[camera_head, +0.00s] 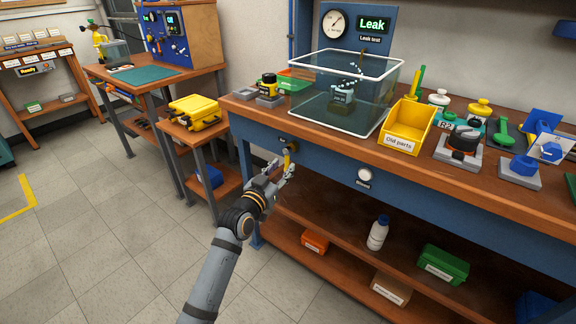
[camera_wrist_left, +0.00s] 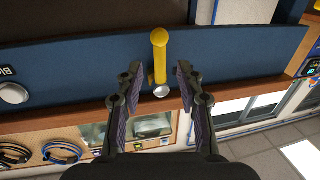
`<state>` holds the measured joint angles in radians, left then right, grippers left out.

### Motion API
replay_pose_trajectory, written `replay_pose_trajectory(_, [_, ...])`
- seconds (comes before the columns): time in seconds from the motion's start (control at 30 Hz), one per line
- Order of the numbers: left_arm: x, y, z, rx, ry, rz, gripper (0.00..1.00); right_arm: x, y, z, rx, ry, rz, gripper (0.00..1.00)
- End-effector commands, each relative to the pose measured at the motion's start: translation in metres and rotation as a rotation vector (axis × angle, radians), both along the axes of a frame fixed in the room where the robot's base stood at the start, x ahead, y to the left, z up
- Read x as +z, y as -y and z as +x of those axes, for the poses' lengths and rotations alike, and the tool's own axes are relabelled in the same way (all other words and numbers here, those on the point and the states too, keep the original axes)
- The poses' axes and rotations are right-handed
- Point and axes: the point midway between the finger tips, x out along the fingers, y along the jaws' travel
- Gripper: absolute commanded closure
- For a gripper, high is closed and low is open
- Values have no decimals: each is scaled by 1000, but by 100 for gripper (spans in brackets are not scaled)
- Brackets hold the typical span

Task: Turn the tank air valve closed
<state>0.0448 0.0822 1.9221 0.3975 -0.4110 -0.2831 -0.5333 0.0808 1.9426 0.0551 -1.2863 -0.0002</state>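The tank air valve has a yellow lever (camera_head: 287,157) on the blue front apron of the bench, just below the wooden top. The lever also shows in the left wrist view (camera_wrist_left: 159,52), with a round silver end or knob (camera_wrist_left: 161,91) beside it. My left gripper (camera_head: 284,174) is at the lever, its fingers spread. In the left wrist view my open fingers (camera_wrist_left: 158,80) lie on either side of the lever's line, with gaps on both sides. Whether the lever is between the fingertips in depth is hard to tell. My right gripper is out of view.
A clear water tank (camera_head: 309,99) with a submerged part and bubbles stands above the valve. A panel (camera_head: 374,24) reads "Leak". A round white-faced fitting (camera_head: 364,177) is on the apron to the right. A lower shelf (camera_head: 340,247) holds bins and a bottle.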

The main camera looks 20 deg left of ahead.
Motion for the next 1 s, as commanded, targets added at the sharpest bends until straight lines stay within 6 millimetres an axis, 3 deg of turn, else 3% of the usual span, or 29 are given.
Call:
replay_pose_trajectory(0.1, [-1,4,22,0,1,-1,63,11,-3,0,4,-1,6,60])
replay_pose_trajectory(0.23, [-1,6,37,0,0,0,63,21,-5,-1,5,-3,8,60])
replay_pose_trajectory(0.57, [-1,6,42,0,-1,1,63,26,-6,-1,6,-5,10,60])
replay_pose_trajectory(0.83, [-1,6,42,0,-1,1,98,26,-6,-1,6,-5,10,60])
replay_pose_trajectory(1.0, [-1,6,42,0,-1,1,100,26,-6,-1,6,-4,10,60])
